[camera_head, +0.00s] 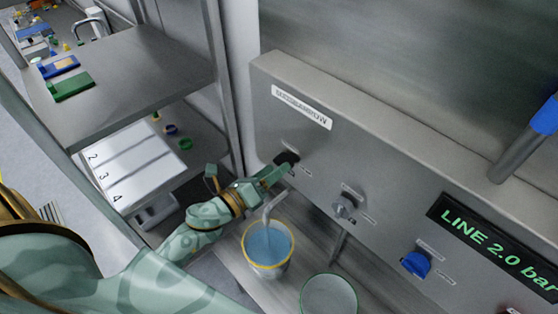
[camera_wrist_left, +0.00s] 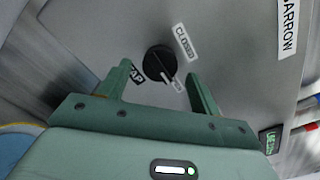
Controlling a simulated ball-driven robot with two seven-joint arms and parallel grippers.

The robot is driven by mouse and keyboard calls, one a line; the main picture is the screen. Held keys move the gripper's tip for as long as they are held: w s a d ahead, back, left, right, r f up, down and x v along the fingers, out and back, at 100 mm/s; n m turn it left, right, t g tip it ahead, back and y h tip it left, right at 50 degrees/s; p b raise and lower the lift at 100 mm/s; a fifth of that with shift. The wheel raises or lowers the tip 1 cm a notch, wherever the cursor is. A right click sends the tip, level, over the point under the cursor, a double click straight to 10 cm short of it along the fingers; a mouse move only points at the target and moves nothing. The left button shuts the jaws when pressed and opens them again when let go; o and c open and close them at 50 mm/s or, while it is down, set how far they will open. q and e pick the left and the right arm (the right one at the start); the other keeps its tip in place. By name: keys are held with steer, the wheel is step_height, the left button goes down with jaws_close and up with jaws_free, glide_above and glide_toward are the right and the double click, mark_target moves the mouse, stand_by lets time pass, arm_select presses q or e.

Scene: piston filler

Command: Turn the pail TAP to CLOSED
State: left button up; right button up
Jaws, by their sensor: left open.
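The tap knob (camera_head: 287,158) is black and sits on the grey machine front, partly covered by my left gripper (camera_head: 272,176). In the left wrist view the knob (camera_wrist_left: 158,64) shows between and just beyond the two open green fingers (camera_wrist_left: 165,88), with no clear contact. Its pale pointer line aims down and right, toward a small, partly hidden label (camera_wrist_left: 177,83) and away from the CLOSED label (camera_wrist_left: 185,42). A TAP label (camera_wrist_left: 137,75) is beside the left finger. Below the spout (camera_head: 273,204) stands the pail (camera_head: 248,258) with a yellow rim and blue liquid inside. My right gripper is not seen.
A grey knob (camera_head: 345,205) and a blue knob (camera_head: 416,264) are farther right on the panel, near a LINE 2.0 bar display (camera_head: 495,240). A second, green-rimmed container (camera_head: 330,298) stands right of the pail. A shelf unit (camera_head: 130,75) stands at left.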

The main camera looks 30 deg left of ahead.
arm_select(q)
steer(key=x, duration=0.3)
steer(key=shift+s, duration=0.1)
steer(key=c, duration=1)
